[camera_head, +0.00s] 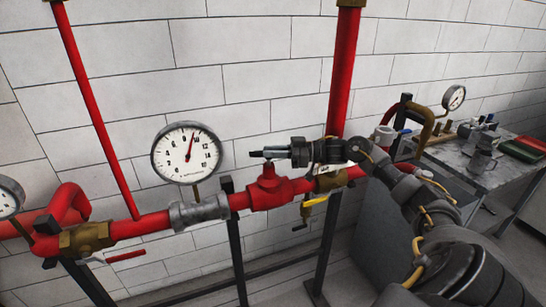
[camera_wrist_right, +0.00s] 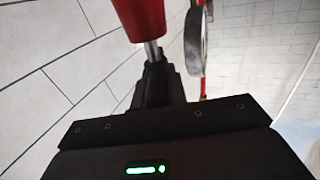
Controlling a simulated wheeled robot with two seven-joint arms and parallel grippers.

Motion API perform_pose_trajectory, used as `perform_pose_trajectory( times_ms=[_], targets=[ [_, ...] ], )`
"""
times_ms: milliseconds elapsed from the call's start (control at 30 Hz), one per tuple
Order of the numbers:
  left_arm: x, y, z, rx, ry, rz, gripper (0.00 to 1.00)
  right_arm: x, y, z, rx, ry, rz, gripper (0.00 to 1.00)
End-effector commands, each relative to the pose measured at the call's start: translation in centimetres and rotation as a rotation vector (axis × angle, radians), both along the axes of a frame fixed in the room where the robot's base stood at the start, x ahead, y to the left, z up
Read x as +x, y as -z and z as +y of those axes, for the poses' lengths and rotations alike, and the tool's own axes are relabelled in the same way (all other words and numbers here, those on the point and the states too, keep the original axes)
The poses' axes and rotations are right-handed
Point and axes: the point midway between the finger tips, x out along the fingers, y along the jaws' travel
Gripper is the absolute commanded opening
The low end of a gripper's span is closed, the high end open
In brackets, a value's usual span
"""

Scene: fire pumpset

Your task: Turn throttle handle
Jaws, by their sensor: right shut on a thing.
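The red throttle valve body (camera_head: 268,190) sits on the red horizontal pipe, with a short neck pointing up. My right gripper (camera_head: 268,153) lies level over this neck, reaching in from the right. Its dark fingers are shut on the throttle handle at the top of the valve and hide most of it. In the right wrist view, the red valve neck (camera_wrist_right: 138,16) and a short bare metal stem (camera_wrist_right: 152,50) run straight to my gripper's fingertips (camera_wrist_right: 155,68). My left gripper is not in view.
A round pressure gauge (camera_head: 187,153) stands just left of the valve. A cluttered metal table (camera_head: 470,158) stands farther right. White brick wall is behind.

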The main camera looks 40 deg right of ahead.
Motion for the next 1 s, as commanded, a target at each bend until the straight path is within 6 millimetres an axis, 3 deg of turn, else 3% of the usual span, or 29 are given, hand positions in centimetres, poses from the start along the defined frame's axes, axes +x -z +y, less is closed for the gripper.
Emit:
perform_pose_trajectory(
  times_ms=[233, 267, 400, 767, 1000],
  targets=[
    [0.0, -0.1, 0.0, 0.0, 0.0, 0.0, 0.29, 0.0, -0.1, 0.0, 0.0, 0.0, 0.0, 0.0],
    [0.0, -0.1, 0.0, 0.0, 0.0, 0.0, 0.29, 0.0, -0.1, 0.0, 0.0, 0.0, 0.0, 0.18],
    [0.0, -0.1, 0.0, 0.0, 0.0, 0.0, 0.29, 0.0, -0.1, 0.0, 0.0, 0.0, 0.0, 0.36],
    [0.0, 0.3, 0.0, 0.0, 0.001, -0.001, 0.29, -0.3, 0.1, -0.4, -0.001, 0.002, 0.001, 0.36],
    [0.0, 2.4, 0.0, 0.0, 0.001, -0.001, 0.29, -3.1, 0.6, -3.5, -0.004, 0.003, 0.005, 0.36]
  ],
)
